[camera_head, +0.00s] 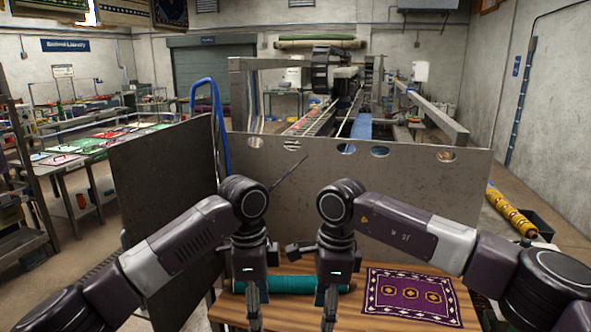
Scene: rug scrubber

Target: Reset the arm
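My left arm comes in from the left, and its gripper (254,308) points down at the bottom middle of the head view. My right arm comes in from the right, and its gripper (328,310) points down just to the right of it. The two wrists are close together but apart. Both grippers hang in front of a wooden table (365,322). The fingers are seen edge-on and partly cut off by the frame, so their opening cannot be told. No held object is visible in either.
A teal roll (290,284) lies behind my grippers; a purple patterned rug (412,296) lies flat to the right. A grey panel (400,195) with holes stands behind the table, a dark panel (165,175) at left. A thin dark rod (290,172) shows before the grey panel.

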